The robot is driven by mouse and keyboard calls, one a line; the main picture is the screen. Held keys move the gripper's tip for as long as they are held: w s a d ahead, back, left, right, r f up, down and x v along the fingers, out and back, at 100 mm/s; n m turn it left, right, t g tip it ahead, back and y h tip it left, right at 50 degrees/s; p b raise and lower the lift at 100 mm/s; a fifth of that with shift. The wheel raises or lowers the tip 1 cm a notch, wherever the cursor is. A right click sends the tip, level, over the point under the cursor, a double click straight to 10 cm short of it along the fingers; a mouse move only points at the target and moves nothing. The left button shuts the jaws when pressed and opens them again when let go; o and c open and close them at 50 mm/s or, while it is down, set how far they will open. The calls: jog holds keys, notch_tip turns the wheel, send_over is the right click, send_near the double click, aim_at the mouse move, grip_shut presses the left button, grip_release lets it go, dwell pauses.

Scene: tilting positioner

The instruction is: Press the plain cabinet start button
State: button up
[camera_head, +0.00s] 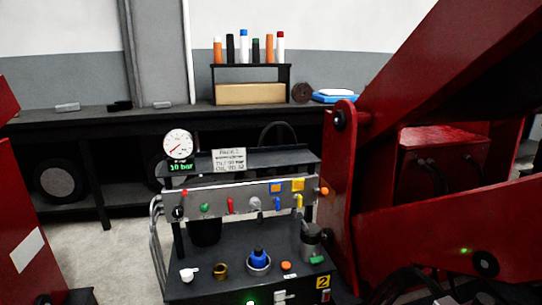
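A dark control cabinet (225,289) stands in the lower middle, with a grey sloping panel (243,203) at its back. On the panel are a green knob or button (205,208), a black one (178,212), a round grey one (255,204), and red, blue and yellow levers. A green lit spot (250,302) shows on the cabinet front at the bottom edge, partly cut off. A green piece (317,260) lies at the right of the cabinet top. I cannot tell which of these is the plain start button. My gripper is not in view.
A blue-topped part (259,260), a brass ring (220,271), a white piece (189,274) and a grey canister (310,240) crowd the cabinet top. A pressure gauge (178,144) stands above the panel. Large red machinery (440,230) closes in on the right. A workbench (80,116) runs behind.

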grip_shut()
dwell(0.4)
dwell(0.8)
